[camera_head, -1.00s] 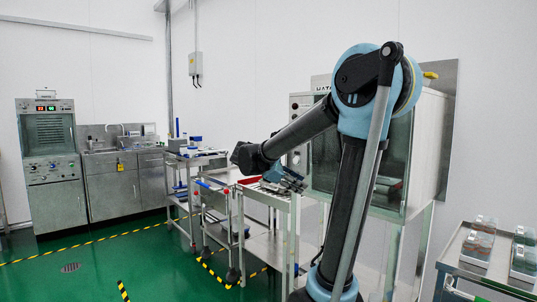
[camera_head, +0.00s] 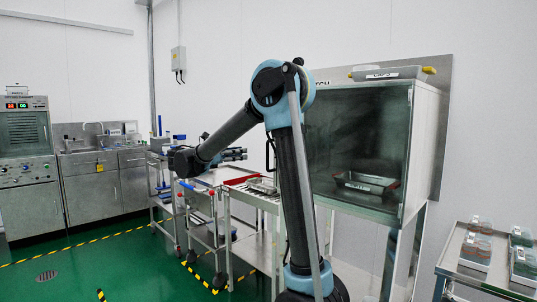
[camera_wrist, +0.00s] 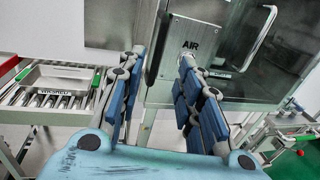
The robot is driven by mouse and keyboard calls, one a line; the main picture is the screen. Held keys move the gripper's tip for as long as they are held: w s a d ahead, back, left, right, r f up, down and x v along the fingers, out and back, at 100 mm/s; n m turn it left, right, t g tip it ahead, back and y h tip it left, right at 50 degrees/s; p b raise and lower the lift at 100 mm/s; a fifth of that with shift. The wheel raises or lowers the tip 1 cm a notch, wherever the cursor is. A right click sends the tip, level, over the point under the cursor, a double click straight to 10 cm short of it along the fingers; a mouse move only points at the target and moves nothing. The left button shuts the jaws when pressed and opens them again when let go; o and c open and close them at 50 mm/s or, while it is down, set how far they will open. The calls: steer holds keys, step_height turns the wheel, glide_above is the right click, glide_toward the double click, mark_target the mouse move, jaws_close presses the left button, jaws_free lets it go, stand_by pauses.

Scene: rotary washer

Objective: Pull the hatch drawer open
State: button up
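The hatch (camera_head: 360,135) is a metal cabinet with a dark glass front, on the right in the head view. A tray with red-marked ends (camera_head: 366,184) shows behind the glass. In the wrist view, a panel marked AIR (camera_wrist: 195,42) and a bright bar handle (camera_wrist: 262,35) on the glass front (camera_wrist: 240,85) lie ahead. The front looks shut. My gripper (camera_wrist: 158,70) is open and empty, its two blue-padded fingers apart. In the head view my gripper (camera_head: 236,154) is left of the hatch, apart from it. My arm hides part of the hatch's left side.
A roller cart (camera_head: 255,197) stands left of the hatch; its tray shows in the wrist view (camera_wrist: 62,80). A side table (camera_head: 490,255) with several boxes is at the right. A tray (camera_head: 388,73) lies on top of the hatch. Green floor is clear at left.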

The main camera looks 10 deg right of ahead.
glide_above(268, 168)
steer(key=w, duration=0.1)
stand_by(0.4)
